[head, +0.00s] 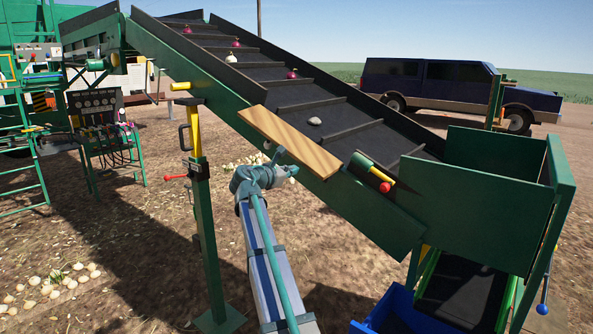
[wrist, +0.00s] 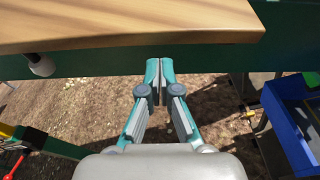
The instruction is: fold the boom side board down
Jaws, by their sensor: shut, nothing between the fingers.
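The boom side board is a tan wooden plank (head: 290,141) on the near edge of the sloping green boom (head: 370,211). It slants down to the right with the boom. In the wrist view the board (wrist: 120,22) spans the upper left, with its lower edge just beyond my fingertips. A pale round knob (wrist: 41,65) sits below that edge at left. My gripper (wrist: 159,66) is shut and empty, its fingertips together just below the board; contact cannot be told. In the head view my gripper (head: 274,160) is below the board's middle, its fingertips hard to make out.
A green post (head: 203,240) with a yellow part and red-knobbed lever stands left of my arm. A red-ended cylinder (head: 374,174) is on the boom right of the board. A blue crate (head: 405,315) sits at lower right. Onions and a stone-like lump (head: 314,121) lie on the belt.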

